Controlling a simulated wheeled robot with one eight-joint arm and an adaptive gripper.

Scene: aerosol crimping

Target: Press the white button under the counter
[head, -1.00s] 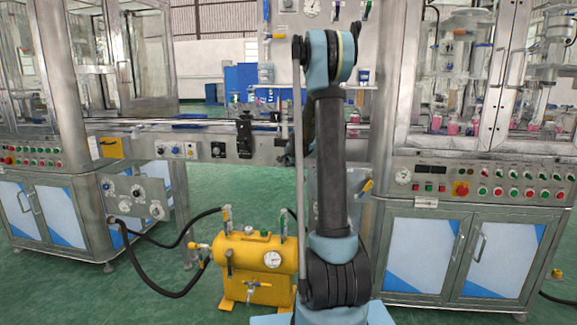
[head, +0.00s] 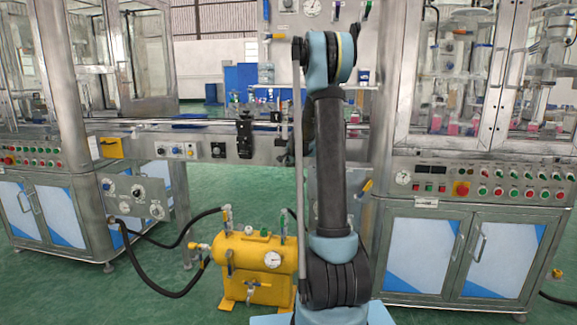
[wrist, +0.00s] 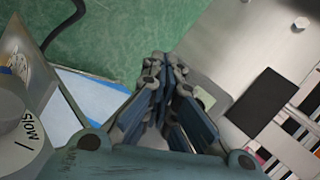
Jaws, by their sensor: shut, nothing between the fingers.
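My gripper (wrist: 165,72) shows in the wrist view with its dark fingers together and nothing between them. It is beside a steel panel (wrist: 215,45), over the green floor. A small pale square piece (wrist: 205,97) lies just right of the fingers, partly covered by them; I cannot tell whether it is the white button. In the head view my arm hides most of my gripper and the area around it. The counter (head: 215,128) is the steel conveyor bench between two machines. Its front carries small knobs and buttons (head: 177,149); no white button can be singled out.
A yellow tank (head: 255,265) with black hoses stands on the floor below the bench. A right machine (head: 470,180) and a left machine (head: 45,155) flank the bench. In the wrist view a knob marked "SLOW" (wrist: 22,125) is at the left, and a black rectangle (wrist: 262,103) is at the right.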

